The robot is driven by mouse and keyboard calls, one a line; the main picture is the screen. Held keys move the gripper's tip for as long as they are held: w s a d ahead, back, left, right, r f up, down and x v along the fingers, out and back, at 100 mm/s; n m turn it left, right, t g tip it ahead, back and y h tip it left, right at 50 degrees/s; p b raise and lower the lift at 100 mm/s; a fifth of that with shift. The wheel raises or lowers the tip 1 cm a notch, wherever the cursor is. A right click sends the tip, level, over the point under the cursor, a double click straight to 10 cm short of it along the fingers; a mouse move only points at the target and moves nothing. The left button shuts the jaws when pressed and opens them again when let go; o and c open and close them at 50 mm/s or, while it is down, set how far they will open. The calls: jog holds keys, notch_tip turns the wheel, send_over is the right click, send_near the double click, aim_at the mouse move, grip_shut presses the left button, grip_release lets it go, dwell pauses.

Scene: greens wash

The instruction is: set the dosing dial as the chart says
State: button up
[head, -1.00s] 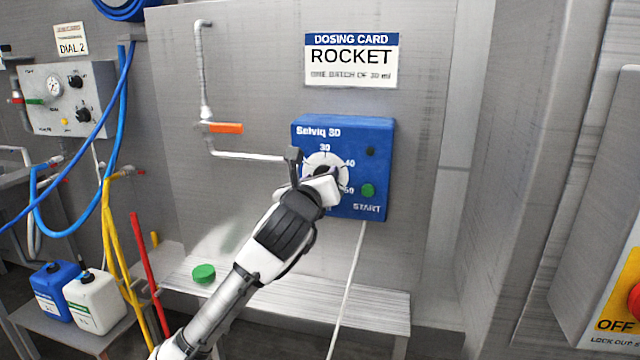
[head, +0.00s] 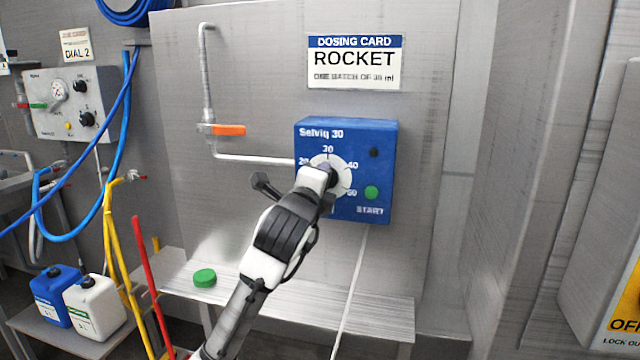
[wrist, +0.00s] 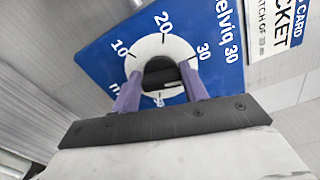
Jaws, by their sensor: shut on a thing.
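The blue dosing unit (head: 362,140), marked Selviq 30, hangs on the steel wall. Its white dial scale (head: 345,172) shows 30 and 40 beside my gripper; part of it is covered. My gripper (head: 326,172) is at the dial. In the wrist view, its two purple fingers (wrist: 160,84) are shut on the black dial knob (wrist: 160,70), one on each side. Which number the knob points to cannot be told. The dosing card (head: 355,62) above reads ROCKET, one batch of 30 ml. The green START button (head: 371,193) sits at the unit's lower right.
An orange-handled valve (head: 229,130) on a pipe is left of the unit. A steel ledge (head: 350,303) with a green round thing (head: 204,278) is below. A second panel (head: 70,100) labelled DIAL 2, hoses and two canisters (head: 95,305) stand at the left.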

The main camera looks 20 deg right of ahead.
jog(key=n+p, duration=0.3)
jog(key=n, duration=0.6)
jog(key=n+p, duration=0.2)
jog(key=n, duration=0.6)
jog(key=d+f+n+p, duration=0.1)
jog(key=n+p, duration=0.2)
jog(key=n, duration=0.6)
jog(key=shift+s+n+p, duration=0.3)
jog(key=shift+s+p, duration=0.05)
dwell(0.3)
jog(key=o, duration=1)
jog(key=shift+a, duration=0.1)
jog(key=b+v, duration=0.3)
jog(key=v, duration=1)
jog(key=shift+s+a, duration=0.2)
jog(key=shift+s, duration=0.1)
